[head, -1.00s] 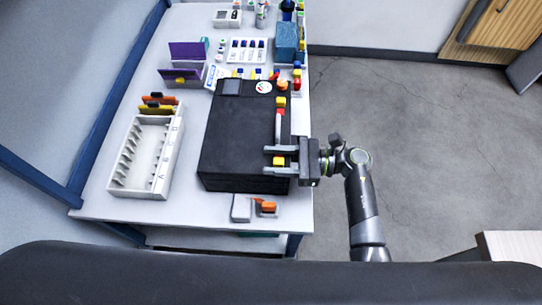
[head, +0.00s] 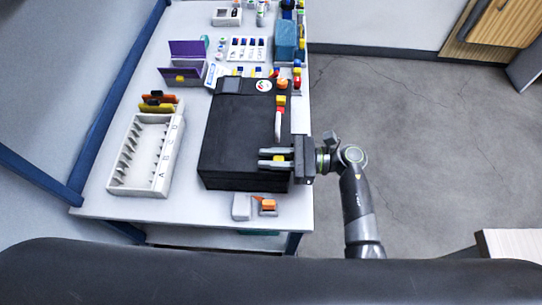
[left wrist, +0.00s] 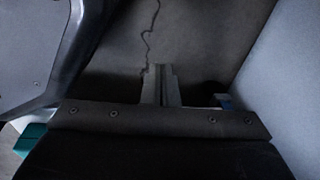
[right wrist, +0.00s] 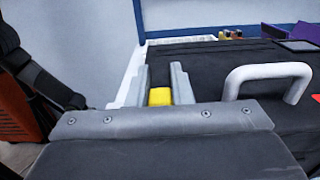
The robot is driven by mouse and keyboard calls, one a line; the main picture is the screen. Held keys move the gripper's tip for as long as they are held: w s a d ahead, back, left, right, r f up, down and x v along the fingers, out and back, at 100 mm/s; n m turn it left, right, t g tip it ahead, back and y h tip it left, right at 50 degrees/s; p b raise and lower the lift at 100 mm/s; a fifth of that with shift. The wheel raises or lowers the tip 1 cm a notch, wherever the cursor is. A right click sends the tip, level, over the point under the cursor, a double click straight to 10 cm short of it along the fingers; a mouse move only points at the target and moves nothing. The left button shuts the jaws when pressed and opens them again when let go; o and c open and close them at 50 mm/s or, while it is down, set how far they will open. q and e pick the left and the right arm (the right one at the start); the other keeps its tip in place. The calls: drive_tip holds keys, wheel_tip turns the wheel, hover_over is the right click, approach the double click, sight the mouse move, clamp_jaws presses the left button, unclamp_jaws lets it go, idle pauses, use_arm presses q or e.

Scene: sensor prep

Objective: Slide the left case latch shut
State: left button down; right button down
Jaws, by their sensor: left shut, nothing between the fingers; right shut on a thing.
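The black case (head: 235,140) lies closed on the table. Its white handle (right wrist: 265,75) is on the side toward my right arm. A yellow latch (right wrist: 160,96) sits left of the handle in the right wrist view. My right gripper (head: 275,158) is shut on this latch, one finger on each side of it; they partly hide it. A second yellow latch (head: 281,101) is beyond the handle, at the far part of the same side. My left gripper (left wrist: 160,85) is shut and empty over dark floor in the left wrist view, away from the case.
A white slotted rack (head: 146,155) stands left of the case. A grey and orange item (head: 268,205) lies near the table's front edge. A purple holder (head: 186,65), a blue box (head: 286,40) and small items crowd the back. Floor (head: 420,150) is clear on the right.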

drive_tip(key=shift+w+f+b, duration=0.15)
drive_tip(key=shift+w+b, duration=0.1)
drive_tip(key=shift+b, duration=0.05)
drive_tip(key=shift+w+b, duration=0.35)
drive_tip(key=shift+b, duration=0.1)
drive_tip(key=shift+w+b, duration=0.5)
drive_tip(key=shift+w, duration=0.1)
use_arm(q)
drive_tip(key=shift+w+a+f, duration=0.1)
drive_tip(key=shift+w+f, duration=0.35)
drive_tip(key=shift+f, duration=0.15)
use_arm(e)
drive_tip(key=shift+r, duration=0.25)
drive_tip(key=c, duration=1.3)
unclamp_jaws()
drive_tip(key=shift+w, duration=0.1)
use_arm(q)
drive_tip(key=shift+w, duration=0.15)
